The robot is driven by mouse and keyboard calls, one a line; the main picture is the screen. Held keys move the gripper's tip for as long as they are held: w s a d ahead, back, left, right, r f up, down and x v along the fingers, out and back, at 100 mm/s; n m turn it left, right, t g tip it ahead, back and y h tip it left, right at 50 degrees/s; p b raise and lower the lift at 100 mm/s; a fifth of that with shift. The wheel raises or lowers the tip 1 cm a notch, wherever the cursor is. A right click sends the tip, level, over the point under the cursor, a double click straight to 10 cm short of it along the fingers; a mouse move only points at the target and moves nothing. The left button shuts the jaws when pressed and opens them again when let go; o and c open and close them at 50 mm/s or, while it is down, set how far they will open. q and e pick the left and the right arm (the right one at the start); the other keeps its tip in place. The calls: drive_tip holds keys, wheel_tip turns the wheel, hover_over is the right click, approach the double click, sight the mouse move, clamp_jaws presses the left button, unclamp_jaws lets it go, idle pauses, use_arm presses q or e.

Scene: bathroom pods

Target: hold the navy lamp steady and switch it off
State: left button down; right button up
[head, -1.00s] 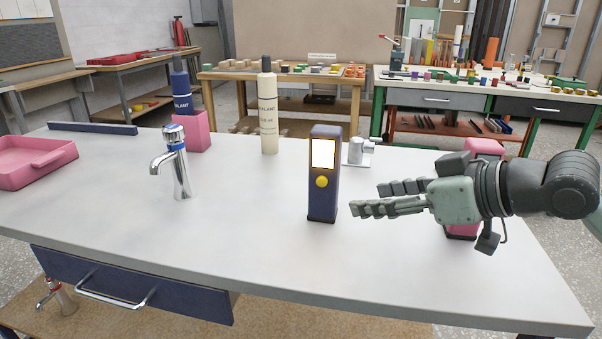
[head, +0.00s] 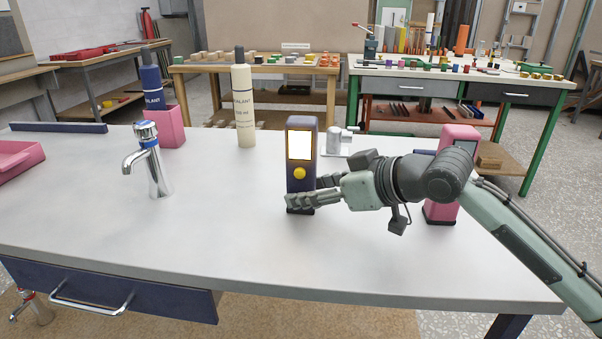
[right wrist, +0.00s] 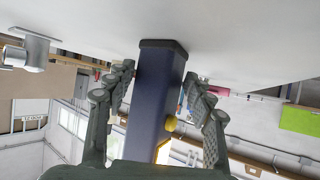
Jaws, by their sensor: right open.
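The navy lamp (head: 302,165) stands upright on the white worktop. Its front panel (head: 299,145) is lit bright white above a round yellow button (head: 299,173). My right gripper (head: 307,191) is open around the lamp's lower body, coming from the right, with one finger across the front below the button. In the right wrist view, the navy lamp (right wrist: 158,90) stands between the spread fingers, with visible gaps, and the yellow button (right wrist: 171,124) shows near the right finger. My left gripper is not in view.
A pink lamp-like device (head: 459,150) stands behind my right wrist. A chrome tap (head: 155,170), a cream sealant bottle (head: 244,110), a pink holder with a navy bottle (head: 167,127) and a pink tray (head: 15,160) are to the left. The worktop in front is clear.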

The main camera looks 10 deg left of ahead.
drive_tip(key=shift+w+a+f, duration=0.3)
drive_tip(key=shift+a, duration=0.1)
drive_tip(key=shift+c, duration=0.3)
drive_tip(key=c, duration=0.4)
idle(0.9)
